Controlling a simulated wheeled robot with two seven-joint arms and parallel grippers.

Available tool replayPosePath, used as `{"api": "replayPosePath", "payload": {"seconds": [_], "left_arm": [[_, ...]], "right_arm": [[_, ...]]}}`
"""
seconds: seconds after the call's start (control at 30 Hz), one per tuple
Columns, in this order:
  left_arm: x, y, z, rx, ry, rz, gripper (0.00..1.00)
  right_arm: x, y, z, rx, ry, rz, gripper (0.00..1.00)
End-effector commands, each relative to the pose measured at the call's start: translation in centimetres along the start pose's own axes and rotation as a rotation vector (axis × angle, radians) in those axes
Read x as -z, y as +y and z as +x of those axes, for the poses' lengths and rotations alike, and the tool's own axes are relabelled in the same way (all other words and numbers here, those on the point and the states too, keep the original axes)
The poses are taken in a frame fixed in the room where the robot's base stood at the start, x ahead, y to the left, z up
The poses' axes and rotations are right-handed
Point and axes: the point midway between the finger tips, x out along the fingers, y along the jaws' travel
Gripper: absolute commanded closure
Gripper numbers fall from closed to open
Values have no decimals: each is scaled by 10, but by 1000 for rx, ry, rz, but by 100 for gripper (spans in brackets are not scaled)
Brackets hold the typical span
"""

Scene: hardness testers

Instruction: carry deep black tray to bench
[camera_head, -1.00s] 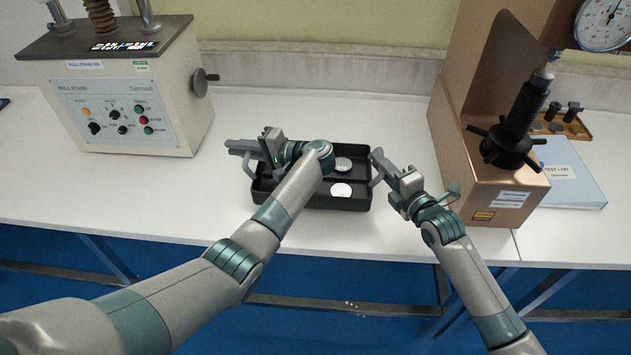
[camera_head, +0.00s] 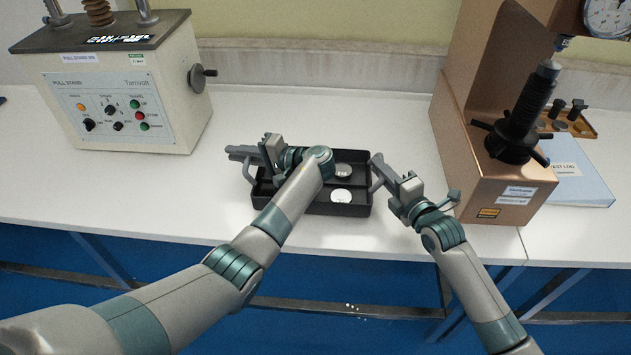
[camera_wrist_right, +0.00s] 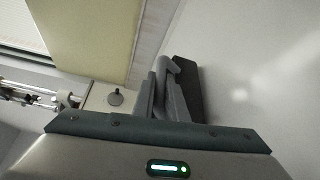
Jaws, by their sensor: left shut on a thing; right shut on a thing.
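The deep black tray (camera_head: 322,209) is at the middle of the white bench in the head view, with round silvery discs (camera_head: 341,196) in it. I cannot tell whether its base touches the bench top. My left gripper (camera_head: 250,166) is shut on the tray's left end; my own wrist hides part of the tray. My right gripper (camera_head: 375,172) is shut on the tray's right end. In the right wrist view the fingers (camera_wrist_right: 168,95) close on the dark tray wall (camera_wrist_right: 188,80).
The white bench (camera_head: 120,195) is clear around the tray. A pull stand (camera_head: 120,95) stands at the left. A copper-coloured hardness tester (camera_head: 490,190) with a black handwheel stands at the right. Behind it are a blue binder (camera_head: 575,180) and a wooden holder (camera_head: 585,125).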

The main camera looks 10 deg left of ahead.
Motion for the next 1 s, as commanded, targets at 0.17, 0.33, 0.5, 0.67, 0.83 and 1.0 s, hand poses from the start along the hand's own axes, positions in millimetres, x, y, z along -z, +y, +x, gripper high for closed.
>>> {"api": "replayPosePath", "payload": {"seconds": [0.17, 0.33, 0.5, 0.67, 0.83, 1.0], "left_arm": [[0, 8, 1, 1, 2, -3, 100], [0, 12, 1, -1, 1, 0, 79], [0, 12, 2, -1, 0, 0, 69], [0, 12, 2, 0, 0, 0, 69], [0, 12, 2, 0, 0, 0, 69], [0, 12, -4, -1, 1, 0, 69]], "right_arm": [[2, -6, 1, -6, 0, 0, 100], [3, -11, 2, -1, 1, 1, 78], [2, -12, 1, 1, 1, 1, 69], [2, -12, 1, 1, 0, 0, 69], [2, -12, 1, 2, 0, 0, 69], [2, -13, 1, 3, 0, 0, 69]]}}
